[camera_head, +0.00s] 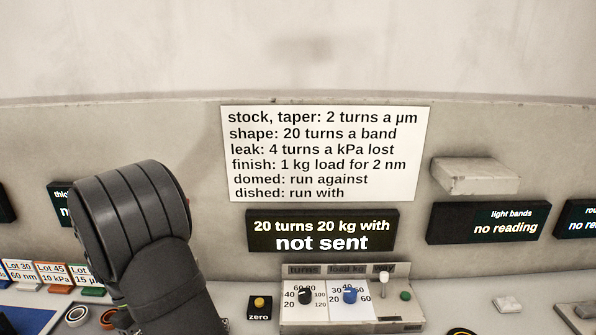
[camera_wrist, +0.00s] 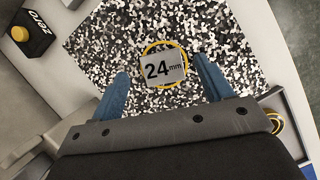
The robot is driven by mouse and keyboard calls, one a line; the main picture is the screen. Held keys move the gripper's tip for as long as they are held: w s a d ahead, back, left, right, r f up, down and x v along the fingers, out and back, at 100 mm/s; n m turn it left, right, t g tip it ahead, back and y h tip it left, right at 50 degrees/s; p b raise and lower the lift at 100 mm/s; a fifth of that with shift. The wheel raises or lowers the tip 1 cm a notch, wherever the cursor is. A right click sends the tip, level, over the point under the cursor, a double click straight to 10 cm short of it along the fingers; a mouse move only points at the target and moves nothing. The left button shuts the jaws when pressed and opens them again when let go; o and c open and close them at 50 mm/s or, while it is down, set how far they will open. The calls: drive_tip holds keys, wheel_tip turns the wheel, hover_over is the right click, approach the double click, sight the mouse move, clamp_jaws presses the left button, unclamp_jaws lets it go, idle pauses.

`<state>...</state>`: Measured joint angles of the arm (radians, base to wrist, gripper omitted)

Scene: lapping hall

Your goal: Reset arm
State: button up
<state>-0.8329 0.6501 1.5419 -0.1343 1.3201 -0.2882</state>
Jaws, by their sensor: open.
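My gripper (camera_wrist: 160,72) shows in the wrist view with its two blue fingers spread apart and nothing between them that they touch. I cannot tell the height of the fingers above the mat. In the head view my dark arm stands at the lower left, and the gripper itself is not visible there.
A control box (camera_head: 300,322) with black knob (camera_head: 305,296), blue knob (camera_head: 350,295) and white lever (camera_head: 383,281) stands at the wall. A display (camera_head: 322,231) reads "20 turns 20 kg with not sent". A zero button box (camera_head: 260,306) is left; a tray (camera_wrist: 296,110) lies right in the wrist view.

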drive_tip(key=w+a, duration=0.3)
drive_tip(key=a, duration=0.6)
drive_tip(key=w+a, duration=0.4)
drive_tip(key=a, duration=0.4)
drive_tip(key=s+a+n+t, duration=0.1)
drive_tip(key=s+a+n, duration=0.3)
drive_tip(key=s+a, duration=0.3)
drive_tip(key=shift+a+f+t, duration=0.25)
drive_tip(key=shift+t, duration=0.05)
drive_tip(key=shift+s, duration=0.1)
